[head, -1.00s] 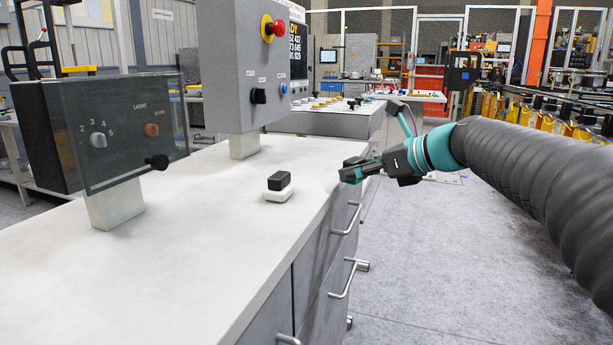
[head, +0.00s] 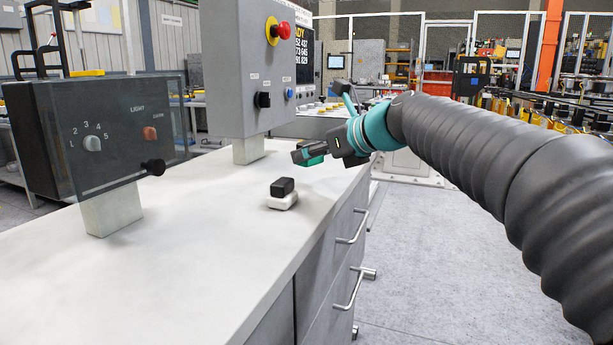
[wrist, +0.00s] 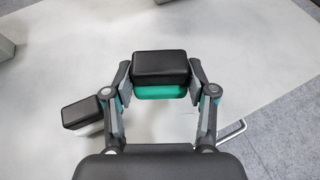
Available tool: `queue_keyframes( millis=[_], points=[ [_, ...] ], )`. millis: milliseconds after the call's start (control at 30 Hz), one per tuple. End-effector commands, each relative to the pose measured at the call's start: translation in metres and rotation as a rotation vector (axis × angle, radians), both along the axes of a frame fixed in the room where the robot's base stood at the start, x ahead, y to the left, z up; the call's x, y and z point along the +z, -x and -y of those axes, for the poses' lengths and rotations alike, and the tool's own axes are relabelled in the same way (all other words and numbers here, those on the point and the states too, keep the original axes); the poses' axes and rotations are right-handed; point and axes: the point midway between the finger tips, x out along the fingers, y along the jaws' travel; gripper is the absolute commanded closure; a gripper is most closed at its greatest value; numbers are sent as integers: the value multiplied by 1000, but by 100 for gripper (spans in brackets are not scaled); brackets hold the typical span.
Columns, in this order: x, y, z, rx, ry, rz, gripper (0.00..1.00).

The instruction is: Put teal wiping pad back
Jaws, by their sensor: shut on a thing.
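My gripper (head: 310,152) is shut on the teal wiping pad (wrist: 161,91), which has a black grip block on top and a teal layer under it. In the wrist view the pad sits between both fingers. In the head view the gripper holds it above the white counter (head: 190,235), near its right edge, and only a little teal shows. A second pad, the white wiping pad (head: 283,203) with a black top, rests on the counter nearer the head camera; it also shows left of my gripper in the wrist view (wrist: 84,118).
A grey control box (head: 236,70) with a red stop button stands on a post behind. A dark box with a light dial (head: 100,130) stands at the left. Drawer handles (head: 352,285) stick out on the counter's right side. The counter front is clear.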

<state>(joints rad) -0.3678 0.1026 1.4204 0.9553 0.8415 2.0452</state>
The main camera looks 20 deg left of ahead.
Motion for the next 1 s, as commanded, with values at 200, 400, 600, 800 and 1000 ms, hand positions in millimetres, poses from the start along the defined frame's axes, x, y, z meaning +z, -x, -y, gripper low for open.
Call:
queue_keyframes(
  millis=[200,400,600,800,1000],
  points=[
    [-9,-4,-14,1,0,0,78],
    [-32,-3,-14,2,1,-2,78],
    [-49,-3,-14,2,-1,1,78],
    [-48,-3,-14,3,0,1,78],
    [-51,-3,-14,2,-1,1,29]
  ],
)
